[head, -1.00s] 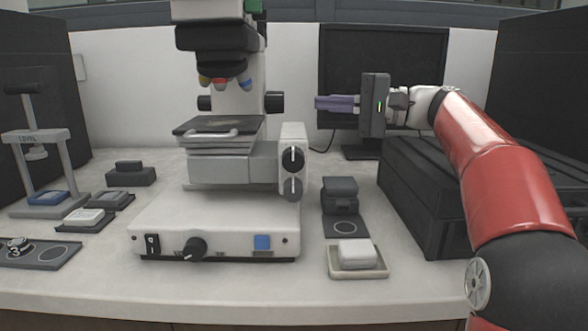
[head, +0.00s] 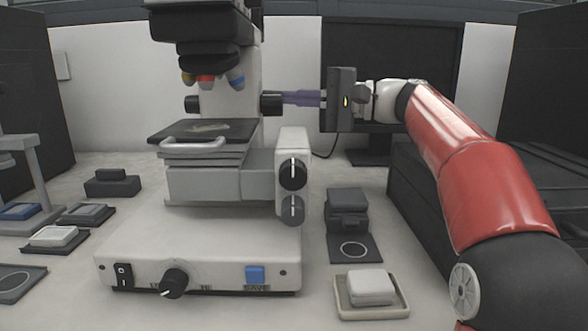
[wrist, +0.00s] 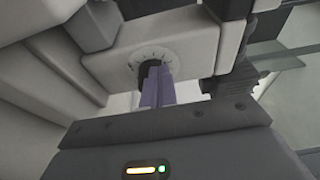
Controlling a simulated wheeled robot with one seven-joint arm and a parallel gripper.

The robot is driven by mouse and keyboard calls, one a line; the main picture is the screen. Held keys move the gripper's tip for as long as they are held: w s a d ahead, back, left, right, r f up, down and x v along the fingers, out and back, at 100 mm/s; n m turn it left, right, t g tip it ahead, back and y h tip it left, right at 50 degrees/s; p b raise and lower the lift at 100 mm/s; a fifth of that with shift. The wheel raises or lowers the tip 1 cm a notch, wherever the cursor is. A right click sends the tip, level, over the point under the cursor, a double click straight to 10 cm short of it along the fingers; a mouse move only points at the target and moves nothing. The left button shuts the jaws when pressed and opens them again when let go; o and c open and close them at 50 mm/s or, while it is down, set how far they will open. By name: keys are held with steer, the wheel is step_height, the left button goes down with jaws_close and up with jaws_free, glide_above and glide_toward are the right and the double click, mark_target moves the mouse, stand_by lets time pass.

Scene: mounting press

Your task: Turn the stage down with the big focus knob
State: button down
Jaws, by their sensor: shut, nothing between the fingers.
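The microscope's stage (head: 203,132) is a dark plate in the head view. A round black knob (head: 271,104) sticks out from the right of its column. A front block carries a larger black knob (head: 293,174) above a smaller grey knob (head: 292,210), each with a white line. In the wrist view, the fingertips (wrist: 155,70) overlap a black knob (wrist: 148,76) inside a ring of marks; contact is unclear.
The base has a black dial (head: 173,283) and a blue button (head: 255,274). A tray with a white block (head: 370,287) and a dark block (head: 347,208) stand to the right. A monitor (head: 390,75) is behind my gripper. Dark cases (head: 470,190) stand beyond my arm.

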steer(key=shift+a, duration=0.55)
steer(key=shift+w+f, duration=0.1)
steer(key=shift+w, duration=0.1)
steer(key=shift+f, duration=0.25)
stand_by(0.4)
steer(key=shift+s+f+b, duration=0.1)
steer(key=shift+f+b, duration=0.85)
steer(key=shift+f, duration=0.45)
steer(key=shift+f+b, duration=0.1)
steer(key=shift+b, duration=0.2)
